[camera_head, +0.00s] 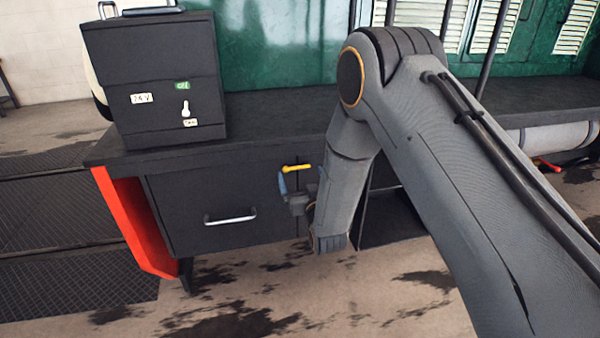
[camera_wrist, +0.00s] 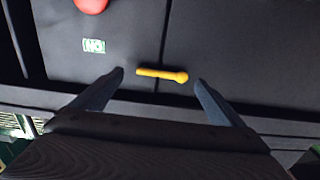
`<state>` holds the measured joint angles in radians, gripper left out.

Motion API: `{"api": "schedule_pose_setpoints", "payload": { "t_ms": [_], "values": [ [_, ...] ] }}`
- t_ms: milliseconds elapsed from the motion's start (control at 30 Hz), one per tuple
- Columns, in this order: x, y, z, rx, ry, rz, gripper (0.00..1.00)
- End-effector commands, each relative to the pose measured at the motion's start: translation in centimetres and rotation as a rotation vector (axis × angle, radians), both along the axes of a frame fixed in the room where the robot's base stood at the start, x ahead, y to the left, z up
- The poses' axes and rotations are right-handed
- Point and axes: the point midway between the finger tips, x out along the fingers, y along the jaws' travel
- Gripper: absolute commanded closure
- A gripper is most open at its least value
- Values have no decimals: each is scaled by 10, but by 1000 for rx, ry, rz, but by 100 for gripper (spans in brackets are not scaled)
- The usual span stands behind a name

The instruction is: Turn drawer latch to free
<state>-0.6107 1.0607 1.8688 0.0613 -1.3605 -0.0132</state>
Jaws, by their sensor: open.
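The yellow drawer latch (camera_head: 297,168) is a short bar with a rounded end, on the dark front under the bench top, right of the drawer (camera_head: 185,197). In the wrist view the latch (camera_wrist: 160,74) lies nearly level across the dark seam between two panels. The drawer has a silver handle. My gripper (camera_head: 302,179) is at the latch, with its fingers apart. In the wrist view my gripper (camera_wrist: 159,78) has one fingertip off each end of the latch, with gaps showing on both sides. I cannot tell the depth between fingertips and latch.
A black box (camera_head: 155,80) with small labels stands on the bench top (camera_head: 270,115) at the left. A red-orange panel (camera_head: 135,220) bounds the drawer's left side. The wrist view shows a small green-and-white label (camera_wrist: 93,46) and a red thing (camera_wrist: 91,5). The stained floor in front is clear.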

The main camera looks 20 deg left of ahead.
Motion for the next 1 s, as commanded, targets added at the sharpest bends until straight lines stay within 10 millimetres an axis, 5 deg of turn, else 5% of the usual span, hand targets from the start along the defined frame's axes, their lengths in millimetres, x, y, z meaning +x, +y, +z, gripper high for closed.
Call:
{"api": "schedule_pose_setpoints", "payload": {
  "t_ms": [200,533,867,1000],
  "values": [
    [19,11,0,0,0,-1,7],
    [23,13,0,-1,1,-1,7],
    [23,13,0,-1,2,-2,61],
    [24,13,-1,-4,-1,-1,63]
  ]
}}
